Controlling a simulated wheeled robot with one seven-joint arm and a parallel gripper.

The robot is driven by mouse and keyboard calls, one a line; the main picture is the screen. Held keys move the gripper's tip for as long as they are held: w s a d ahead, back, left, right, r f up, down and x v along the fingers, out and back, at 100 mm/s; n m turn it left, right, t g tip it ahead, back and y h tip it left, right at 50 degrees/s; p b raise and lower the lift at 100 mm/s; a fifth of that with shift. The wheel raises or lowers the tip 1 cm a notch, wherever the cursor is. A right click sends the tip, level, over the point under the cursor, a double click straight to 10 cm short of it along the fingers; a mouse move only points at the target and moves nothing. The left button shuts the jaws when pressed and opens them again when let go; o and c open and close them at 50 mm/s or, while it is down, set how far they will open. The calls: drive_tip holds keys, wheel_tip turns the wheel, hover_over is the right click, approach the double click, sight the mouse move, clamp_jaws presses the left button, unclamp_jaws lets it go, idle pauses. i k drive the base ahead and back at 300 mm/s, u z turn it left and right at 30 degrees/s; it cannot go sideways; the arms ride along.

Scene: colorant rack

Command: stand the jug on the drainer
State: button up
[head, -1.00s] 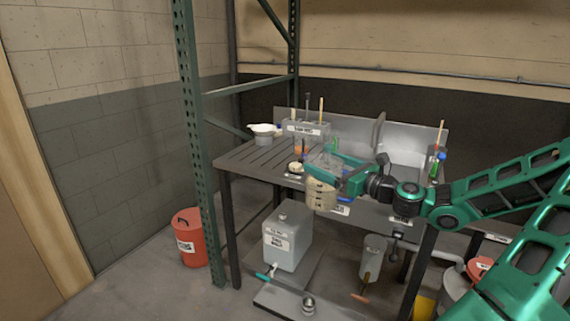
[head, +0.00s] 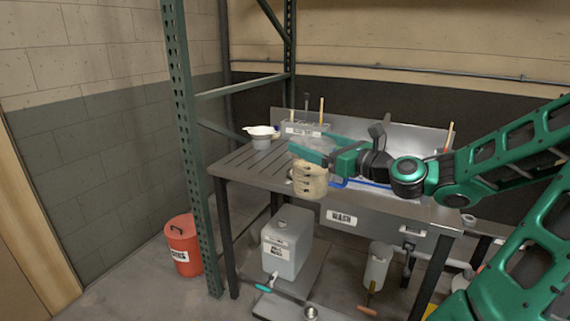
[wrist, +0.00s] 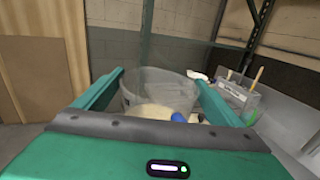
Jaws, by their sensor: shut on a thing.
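My gripper (head: 305,152) is shut around the upper part of the jug (head: 310,182). Its fingers lie on either side of the jug in the wrist view (wrist: 158,86). The jug looks clear at the rim, with a beige lower part carrying dark marks. It hangs roughly upright at the front edge of the bench. The drainer (head: 245,169), a dark slotted surface on the bench's left part, lies left of and behind the jug. I cannot tell whether the jug's base is clear of the bench front.
A white bowl-like vessel (head: 262,134) stands at the drainer's back. A grey caddy (head: 302,130) with upright sticks stands behind the jug. A green rack post (head: 190,150) rises left of the bench. The drainer's front left is bare. A grey canister (head: 288,243) stands below.

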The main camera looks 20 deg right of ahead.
sight(284, 164)
drive_tip(key=u, duration=0.05)
drive_tip(key=i, duration=1.2)
